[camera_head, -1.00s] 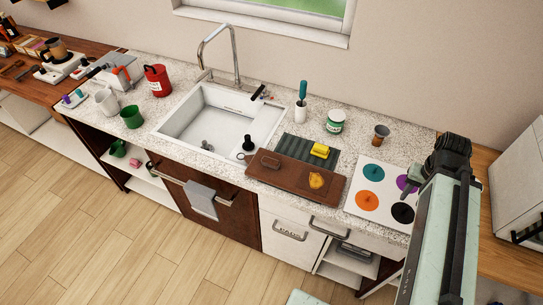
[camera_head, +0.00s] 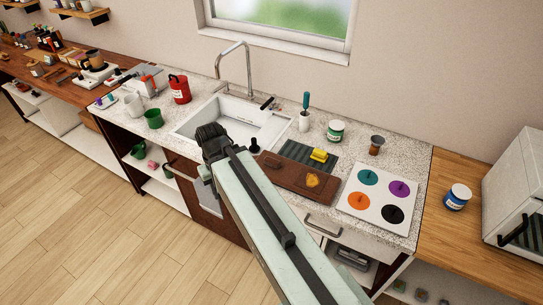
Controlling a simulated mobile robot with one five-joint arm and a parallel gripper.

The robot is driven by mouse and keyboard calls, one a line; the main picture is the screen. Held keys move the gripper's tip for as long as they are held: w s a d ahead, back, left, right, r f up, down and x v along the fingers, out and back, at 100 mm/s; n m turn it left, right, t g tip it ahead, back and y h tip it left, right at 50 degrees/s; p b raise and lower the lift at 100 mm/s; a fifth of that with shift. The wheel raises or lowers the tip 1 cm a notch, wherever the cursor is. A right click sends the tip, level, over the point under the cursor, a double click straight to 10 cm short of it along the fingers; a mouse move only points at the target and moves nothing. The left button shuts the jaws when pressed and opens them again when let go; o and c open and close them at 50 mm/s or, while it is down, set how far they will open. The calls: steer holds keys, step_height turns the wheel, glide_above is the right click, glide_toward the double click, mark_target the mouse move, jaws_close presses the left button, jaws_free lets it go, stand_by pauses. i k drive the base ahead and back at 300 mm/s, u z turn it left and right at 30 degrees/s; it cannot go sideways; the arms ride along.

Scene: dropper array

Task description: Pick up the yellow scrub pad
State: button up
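A small bright yellow pad (camera_head: 319,155) lies on a dark ribbed mat (camera_head: 295,150) on the counter, right of the sink. A flatter golden-yellow piece (camera_head: 312,180) lies on the brown board (camera_head: 290,178) just in front of the mat. My arm crosses the lower middle of the view, and its dark end (camera_head: 210,140) is over the sink's left front edge, well left of the pad and apart from it. I cannot make out gripper fingers or anything held there.
The white sink (camera_head: 265,130) is partly hidden by my arm. A teal-handled brush in a white holder (camera_head: 305,120), a green jar (camera_head: 336,130) and a brown cup (camera_head: 377,144) stand behind the mat. A white plate with coloured discs (camera_head: 380,192) lies right.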

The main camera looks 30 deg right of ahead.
mark_target(318, 155)
steer(key=u, duration=0.45)
steer(key=i, duration=1)
steer(key=z, duration=0.1)
